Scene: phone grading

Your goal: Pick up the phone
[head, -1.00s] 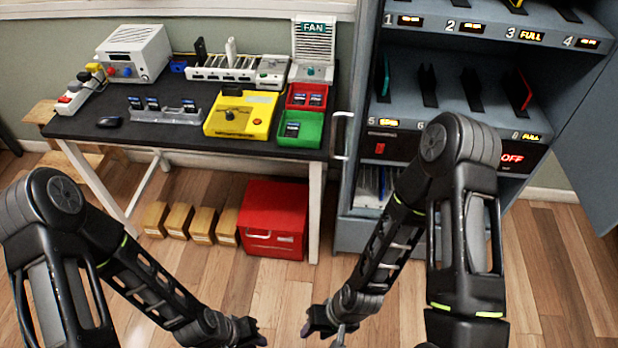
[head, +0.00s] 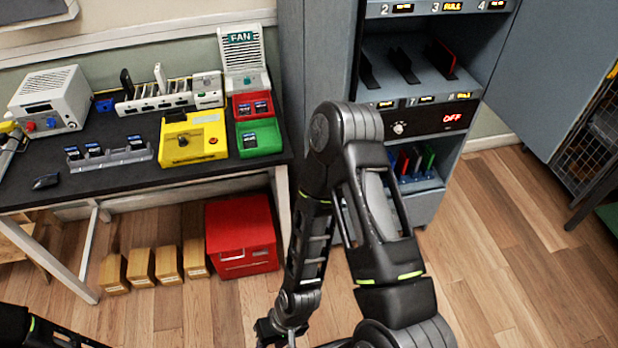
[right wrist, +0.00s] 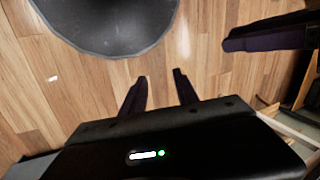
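A red, phone-like slab (head: 445,60) leans in a slot on the cabinet's middle shelf. My right gripper (head: 278,332) is low in front of the cabinet, far from these. In the right wrist view the right gripper's (right wrist: 160,90) fingertips are apart, with only floor between them. My left arm shows only at the lower left of the head view. A dark finger-like part (right wrist: 265,36) in the right wrist view may be my left gripper; its opening is unclear.
The black table (head: 105,185) carries a yellow device (head: 193,138), a red tray (head: 240,100), a green tray (head: 259,138) and a grey rack (head: 125,158). A red box (head: 240,235) and several cardboard boxes (head: 142,266) are underneath.

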